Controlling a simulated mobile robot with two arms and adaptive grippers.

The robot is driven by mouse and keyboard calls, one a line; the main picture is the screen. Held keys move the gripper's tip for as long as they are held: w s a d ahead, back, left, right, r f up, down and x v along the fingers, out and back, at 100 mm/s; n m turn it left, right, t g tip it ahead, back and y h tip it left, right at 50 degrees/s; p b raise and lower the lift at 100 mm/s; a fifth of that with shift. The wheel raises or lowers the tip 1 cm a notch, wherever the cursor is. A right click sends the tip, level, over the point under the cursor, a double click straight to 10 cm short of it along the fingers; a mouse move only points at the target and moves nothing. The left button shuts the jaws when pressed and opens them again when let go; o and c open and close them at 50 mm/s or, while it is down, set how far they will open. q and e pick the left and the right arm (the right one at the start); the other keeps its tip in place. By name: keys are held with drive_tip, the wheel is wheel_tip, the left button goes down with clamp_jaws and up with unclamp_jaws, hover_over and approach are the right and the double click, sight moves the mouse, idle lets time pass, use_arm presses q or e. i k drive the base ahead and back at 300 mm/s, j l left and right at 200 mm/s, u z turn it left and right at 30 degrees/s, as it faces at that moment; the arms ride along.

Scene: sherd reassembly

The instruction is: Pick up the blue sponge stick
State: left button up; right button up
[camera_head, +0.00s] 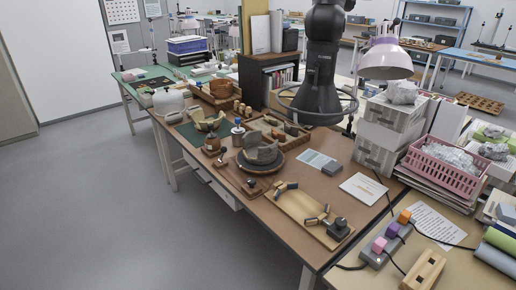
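I cannot make out with certainty which thing is the blue sponge stick. A small blue-topped item (237,122) stands in or on a small jar (238,134) on the brown worktable, left of the stacked pottery. Neither of my grippers is in view.
A pale wooden tray (300,214) with small dark pieces lies near the table's front edge. A pink basket (447,166), white drawers (388,125) and a purple lamp (386,58) stand at the right. Grey floor (110,225) is clear at the left.

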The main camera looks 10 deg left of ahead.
sight(238, 120)
drive_tip(key=i+j+z, duration=0.15)
drive_tip(key=i+j, duration=0.2)
drive_tip(key=i+j+z, duration=0.15)
drive_tip(key=i+j, duration=0.15)
drive_tip(key=j, duration=0.15)
drive_tip(key=i+j+z, duration=0.15)
drive_tip(key=i+j, duration=0.15)
drive_tip(key=j, duration=0.15)
